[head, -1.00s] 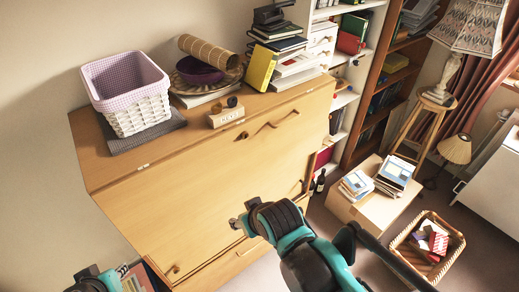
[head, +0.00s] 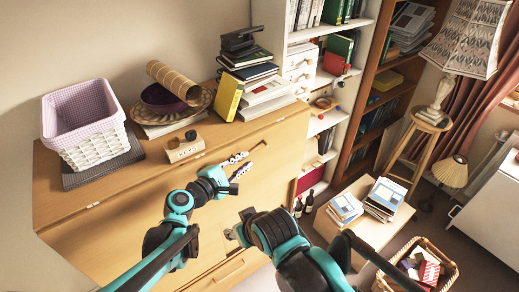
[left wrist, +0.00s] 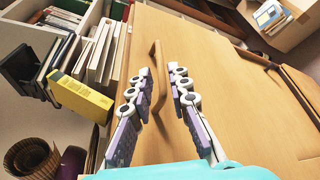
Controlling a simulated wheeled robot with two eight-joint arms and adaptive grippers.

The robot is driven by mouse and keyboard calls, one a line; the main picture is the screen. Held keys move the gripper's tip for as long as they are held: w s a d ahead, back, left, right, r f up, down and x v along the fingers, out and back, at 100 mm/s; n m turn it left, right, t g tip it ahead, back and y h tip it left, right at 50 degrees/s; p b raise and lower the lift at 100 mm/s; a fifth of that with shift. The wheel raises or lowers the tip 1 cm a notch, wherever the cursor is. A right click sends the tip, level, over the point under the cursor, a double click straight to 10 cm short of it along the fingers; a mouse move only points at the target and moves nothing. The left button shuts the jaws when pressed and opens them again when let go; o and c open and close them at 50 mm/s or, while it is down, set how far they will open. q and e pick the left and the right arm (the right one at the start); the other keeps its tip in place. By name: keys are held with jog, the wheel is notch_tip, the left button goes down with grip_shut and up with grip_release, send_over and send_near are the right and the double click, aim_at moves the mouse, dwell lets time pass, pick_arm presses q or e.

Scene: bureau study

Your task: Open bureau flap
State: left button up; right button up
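The bureau flap (head: 115,230) is a broad, light wooden panel and looks closed. Its wooden handle (head: 258,146) sits near the upper edge, partly hidden by my left gripper in the head view. My left gripper (head: 245,163) is open at the handle, with purple-padded fingers spread. In the left wrist view, the handle (left wrist: 158,78) lies between and beyond the two open fingers (left wrist: 160,92); I cannot tell whether they touch it. My right gripper (head: 235,233) is low in front of the flap, its fingers mostly hidden behind its dark wrist.
On the bureau top stand a lilac-lined basket (head: 98,150), a purple bowl (head: 165,97), a wooden block (head: 185,148), a yellow book (head: 228,96) and book stacks. Bookshelves (head: 365,100) stand behind right. A low box (head: 365,235) with books stands right of the bureau.

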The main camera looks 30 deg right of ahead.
aim_at(253, 154)
pick_arm(q)
jog(key=b+x, duration=0.1)
jog(key=x, duration=0.6)
jog(key=shift+w+d, duration=0.1)
grip_shut()
